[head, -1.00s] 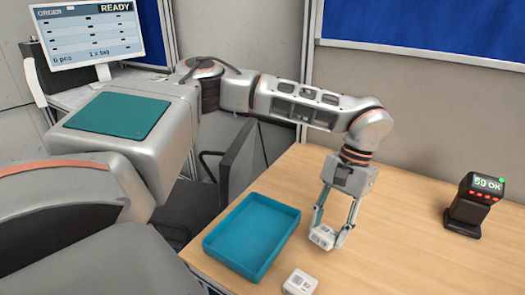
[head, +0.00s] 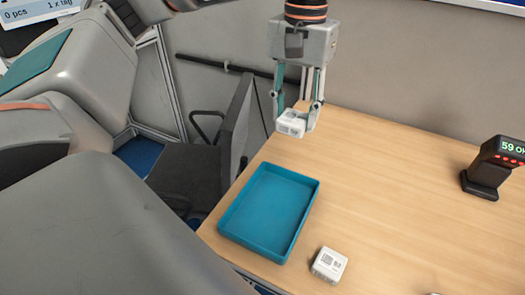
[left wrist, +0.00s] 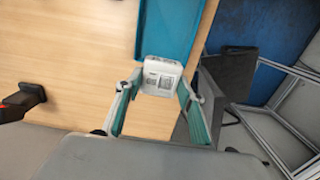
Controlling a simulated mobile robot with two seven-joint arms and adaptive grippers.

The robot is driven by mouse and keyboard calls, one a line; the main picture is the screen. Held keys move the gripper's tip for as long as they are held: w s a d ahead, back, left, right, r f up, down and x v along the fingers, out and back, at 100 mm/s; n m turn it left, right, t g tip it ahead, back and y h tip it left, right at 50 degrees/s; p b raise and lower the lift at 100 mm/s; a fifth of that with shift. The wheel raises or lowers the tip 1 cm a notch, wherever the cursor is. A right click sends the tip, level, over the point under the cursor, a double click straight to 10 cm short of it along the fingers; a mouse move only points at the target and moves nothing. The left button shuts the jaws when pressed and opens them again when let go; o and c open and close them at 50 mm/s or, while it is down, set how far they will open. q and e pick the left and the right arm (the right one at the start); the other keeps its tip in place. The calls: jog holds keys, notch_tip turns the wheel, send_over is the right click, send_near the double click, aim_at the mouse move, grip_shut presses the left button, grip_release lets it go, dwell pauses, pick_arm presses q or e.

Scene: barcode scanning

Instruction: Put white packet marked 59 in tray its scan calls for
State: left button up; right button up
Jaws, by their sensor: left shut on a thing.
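My left gripper (head: 298,115) is shut on a small white packet (head: 291,124) with a printed label. It holds the packet above the table's far left edge, just beyond the tray's far end. The left wrist view also shows the packet (left wrist: 163,74) between the fingertips; its number is too small to read. The blue tray (head: 233,249) lies on the table, empty; part of it shows in the left wrist view (left wrist: 170,28). The scanner (head: 487,174) at the right reads "59 OK". My right gripper is out of view.
Another white packet (head: 329,265) lies on the table right of the tray's near end. A sliver of a white thing shows at the bottom edge. The table (head: 400,190) is clear between tray and scanner. A dark panel (head: 238,125) stands left of the table.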

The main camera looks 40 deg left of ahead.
pick_arm(q)
jog(key=shift+a+r, duration=0.2)
jog(key=shift+a, duration=0.05)
jog(key=shift+s+f, duration=0.1)
jog(key=shift+f, duration=0.15)
jog(key=b, duration=0.2)
send_over(285, 188)
notch_tip(285, 188, down, 14)
jog(key=shift+s+f, duration=0.1)
jog(key=shift+f, duration=2.6)
jog(key=o, duration=0.9)
jog(key=shift+f, duration=0.1)
jog(key=shift+c, duration=0.2)
jog(key=o, duration=0.3)
jog(key=shift+o, duration=0.2)
